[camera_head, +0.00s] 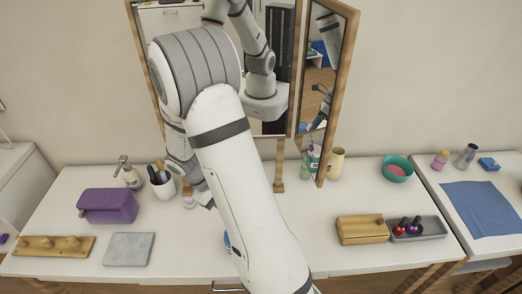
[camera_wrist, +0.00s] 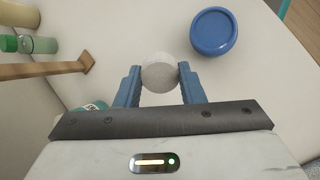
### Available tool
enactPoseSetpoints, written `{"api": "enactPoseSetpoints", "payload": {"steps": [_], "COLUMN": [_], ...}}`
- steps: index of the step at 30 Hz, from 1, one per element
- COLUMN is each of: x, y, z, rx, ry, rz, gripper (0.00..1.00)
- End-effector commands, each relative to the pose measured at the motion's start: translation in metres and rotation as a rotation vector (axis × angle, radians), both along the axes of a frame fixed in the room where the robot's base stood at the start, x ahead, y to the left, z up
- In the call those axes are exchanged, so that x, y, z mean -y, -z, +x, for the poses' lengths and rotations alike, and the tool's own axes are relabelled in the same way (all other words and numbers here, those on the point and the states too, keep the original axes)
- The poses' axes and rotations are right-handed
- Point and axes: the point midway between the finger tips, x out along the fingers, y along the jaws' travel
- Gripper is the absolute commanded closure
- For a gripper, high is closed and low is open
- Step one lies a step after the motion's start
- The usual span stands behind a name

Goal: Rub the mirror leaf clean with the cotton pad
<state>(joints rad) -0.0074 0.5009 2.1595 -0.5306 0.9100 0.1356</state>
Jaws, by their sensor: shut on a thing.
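The cotton pad (camera_wrist: 160,73) is a round, whitish disc between the two blue fingers of my gripper (camera_wrist: 160,88) in the wrist view. My gripper is shut on it, and a pale table top lies beyond it. In the head view my arm hides much of the gripper and I cannot make out the pad. The mirror leaf (camera_head: 317,95) is the narrow, wood-framed side panel, angled out at the right of the main mirror (camera_head: 272,60). It reflects parts of the room and my arm; I cannot make out any mark on it. My gripper is apart from the leaf, low over the table.
A blue dish (camera_wrist: 213,31) lies near the pad. The mirror's wooden foot (camera_wrist: 88,62) is at left. A tan mug (camera_head: 336,161) stands beside the leaf's lower edge. A purple box (camera_head: 107,206), a brush cup (camera_head: 162,186) and a wooden box (camera_head: 362,230) stand on the table.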

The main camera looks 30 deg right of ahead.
Motion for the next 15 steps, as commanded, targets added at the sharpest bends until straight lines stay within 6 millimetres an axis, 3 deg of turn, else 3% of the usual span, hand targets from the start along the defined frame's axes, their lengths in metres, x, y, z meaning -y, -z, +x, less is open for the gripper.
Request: {"api": "enactPoseSetpoints", "payload": {"steps": [3,9,15], "x": [0.033,0.083,0.104], "y": [-0.028,-0.099,-0.166], "z": [-0.019,-0.033,-0.03], "rx": [-0.162,-0.391,-0.494], "ry": [-0.077,-0.171,-0.24], "rz": [-0.224,-0.605,-0.841], "gripper": [0.83,0.83,0.83]}}
